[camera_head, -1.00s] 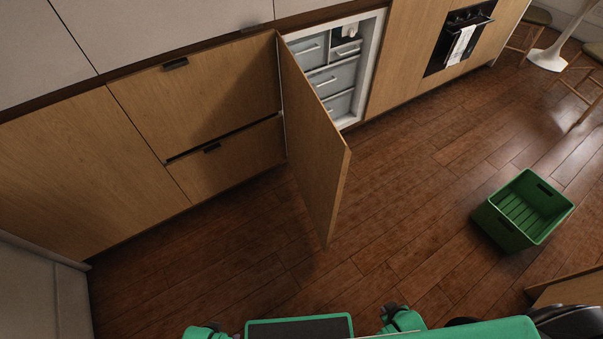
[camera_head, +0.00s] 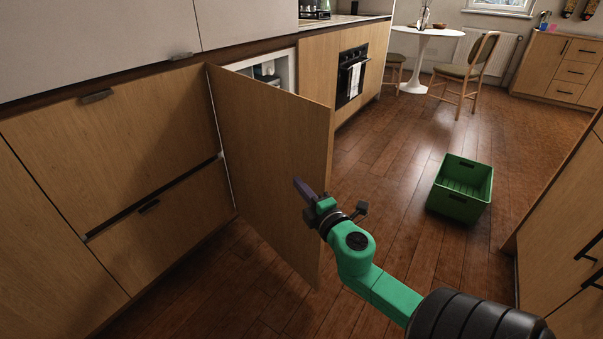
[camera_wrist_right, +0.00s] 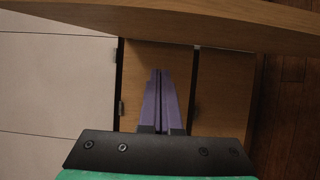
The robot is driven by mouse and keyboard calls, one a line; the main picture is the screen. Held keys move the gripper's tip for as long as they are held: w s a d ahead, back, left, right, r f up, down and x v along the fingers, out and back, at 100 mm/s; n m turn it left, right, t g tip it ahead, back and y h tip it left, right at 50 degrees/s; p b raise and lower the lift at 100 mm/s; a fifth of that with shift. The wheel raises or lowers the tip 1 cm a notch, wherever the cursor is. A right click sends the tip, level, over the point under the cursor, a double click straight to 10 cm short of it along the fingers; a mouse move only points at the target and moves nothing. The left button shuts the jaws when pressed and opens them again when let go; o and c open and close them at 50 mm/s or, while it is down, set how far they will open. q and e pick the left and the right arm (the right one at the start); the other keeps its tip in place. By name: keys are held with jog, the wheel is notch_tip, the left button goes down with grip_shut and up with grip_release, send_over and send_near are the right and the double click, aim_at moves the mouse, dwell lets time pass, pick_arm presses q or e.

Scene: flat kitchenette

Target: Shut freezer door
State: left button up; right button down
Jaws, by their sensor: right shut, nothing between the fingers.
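The wooden freezer door (camera_head: 270,165) stands wide open, swung out from the cabinet front on its left edge. Behind it, the upper part of the white freezer interior (camera_head: 283,68) shows; the rest is hidden by the door. My right gripper (camera_head: 300,187) is shut and empty, in front of the door's near face, close to its free edge. My left gripper is not in view.
A green crate (camera_head: 461,188) sits on the floor to the right. An oven (camera_head: 352,75) is built in beyond the freezer. Wooden drawers (camera_head: 130,150) line the left, a cabinet (camera_head: 565,240) the right.

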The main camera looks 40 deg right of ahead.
aim_at(305, 172)
jog(key=w+d, duration=0.2)
jog(key=w+d+b, duration=0.1)
jog(key=w, duration=0.1)
jog(key=shift+d+f, duration=0.2)
jog(key=shift+d, duration=0.2)
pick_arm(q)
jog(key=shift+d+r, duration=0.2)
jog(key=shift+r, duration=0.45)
pick_arm(e)
jog(key=shift+d+r, duration=0.15)
jog(key=shift+d, duration=0.35)
